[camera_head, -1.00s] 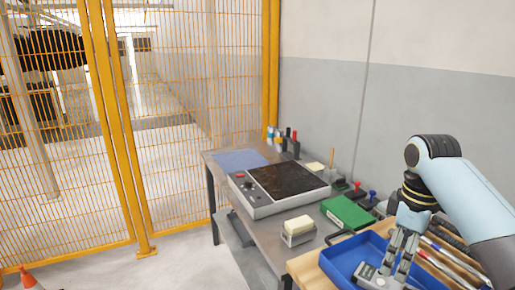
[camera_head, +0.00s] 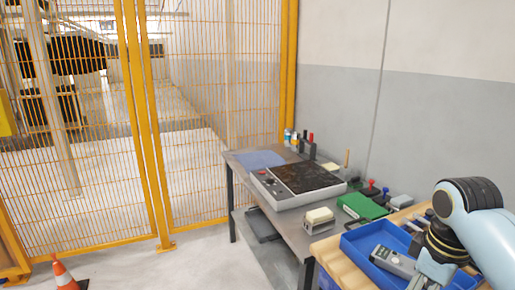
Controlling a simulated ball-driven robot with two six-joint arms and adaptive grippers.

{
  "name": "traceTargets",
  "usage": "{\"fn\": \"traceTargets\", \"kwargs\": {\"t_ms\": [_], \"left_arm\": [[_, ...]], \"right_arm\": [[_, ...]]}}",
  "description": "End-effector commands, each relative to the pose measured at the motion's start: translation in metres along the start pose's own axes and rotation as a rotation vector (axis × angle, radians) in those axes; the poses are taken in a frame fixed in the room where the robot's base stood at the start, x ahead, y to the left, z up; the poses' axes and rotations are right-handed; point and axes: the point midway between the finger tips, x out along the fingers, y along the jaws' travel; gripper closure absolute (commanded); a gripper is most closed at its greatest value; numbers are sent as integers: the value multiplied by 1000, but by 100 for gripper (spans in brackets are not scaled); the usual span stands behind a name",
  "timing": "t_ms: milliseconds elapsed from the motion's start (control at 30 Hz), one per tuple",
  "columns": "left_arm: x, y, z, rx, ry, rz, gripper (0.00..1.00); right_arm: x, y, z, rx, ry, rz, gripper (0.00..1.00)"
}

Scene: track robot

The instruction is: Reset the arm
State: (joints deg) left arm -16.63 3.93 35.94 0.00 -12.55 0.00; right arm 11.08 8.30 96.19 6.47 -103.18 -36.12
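My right arm comes in from the right edge, pale blue with a black joint and gold rings, and reaches down over the blue tray (camera_head: 352,262). My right gripper is mostly cut off at the bottom edge, so its fingertips do not show. A grey handheld device (camera_head: 393,262) lies in the tray, just left of the arm and apart from it as far as I can see. My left gripper and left arm are not in the picture.
A workbench (camera_head: 285,228) stands against the wall with a grey box with a dark top (camera_head: 298,183), a green box (camera_head: 362,206) and a sponge in a holder (camera_head: 319,220). An orange cone (camera_head: 64,277) stands on the floor. Yellow mesh fencing (camera_head: 205,130) closes the left. Floor between is clear.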

Motion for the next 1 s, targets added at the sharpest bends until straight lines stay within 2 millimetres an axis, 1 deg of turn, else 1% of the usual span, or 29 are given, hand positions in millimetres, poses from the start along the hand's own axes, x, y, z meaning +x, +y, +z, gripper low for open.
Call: {"fn": "traceTargets", "kwargs": {"t_ms": [33, 100, 267, 467, 600, 800, 933, 967, 1000], "left_arm": [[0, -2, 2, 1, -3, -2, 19], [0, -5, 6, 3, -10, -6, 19], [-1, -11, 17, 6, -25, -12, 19], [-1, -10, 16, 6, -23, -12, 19], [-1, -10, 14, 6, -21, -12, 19], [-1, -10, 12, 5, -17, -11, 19], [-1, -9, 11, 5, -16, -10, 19], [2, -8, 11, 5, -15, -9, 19], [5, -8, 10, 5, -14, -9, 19]], "right_arm": [[4, -9, 10, 23, 3, 7, 23], [6, -21, 22, 65, 16, 24, 23], [6, -50, 52, 171, 51, 60, 23], [-7, -86, 90, 308, 107, 96, 23], [-22, -107, 112, 395, 146, 112, 23], [-44, -131, 137, 497, 194, 124, 23], [-60, -143, 150, 556, 223, 129, 23], [-54, -142, 150, 562, 222, 129, 23], [-40, -140, 148, 561, 217, 128, 23]]}}
